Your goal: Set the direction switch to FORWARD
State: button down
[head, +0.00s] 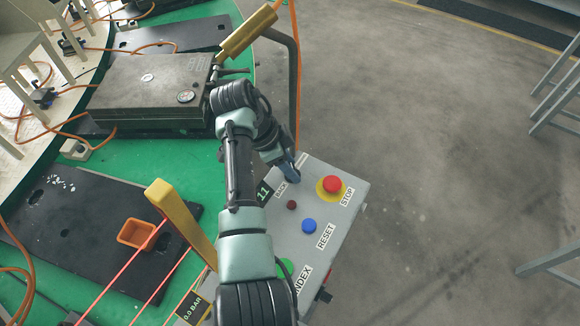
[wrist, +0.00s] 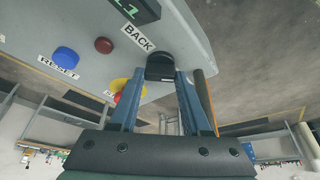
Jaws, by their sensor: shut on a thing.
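The direction switch (wrist: 160,66) is a black knob at the corner of the grey control panel (head: 308,205), beside the label BACK (wrist: 138,37). My gripper (wrist: 162,78) has its two blue fingers closed on the knob, one on each side. In the head view my gripper (head: 289,172) is at the panel's far edge, and it hides the switch there. The knob's pointer and a FORWARD label cannot be made out, so I cannot tell which way the switch is set.
The panel also has a red STOP button (head: 332,184), a blue RESET button (head: 309,226), a dark red lamp (head: 291,205) and a green INDEX button (head: 285,267). A yellow-topped post (head: 175,207) and a carousel with a dark mould (head: 150,90) are left.

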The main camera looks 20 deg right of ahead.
dwell(0.4)
jog(key=shift+c, duration=1.8)
grip_release()
jog(key=shift+r+p, duration=0.1)
jog(key=shift+p, duration=0.3)
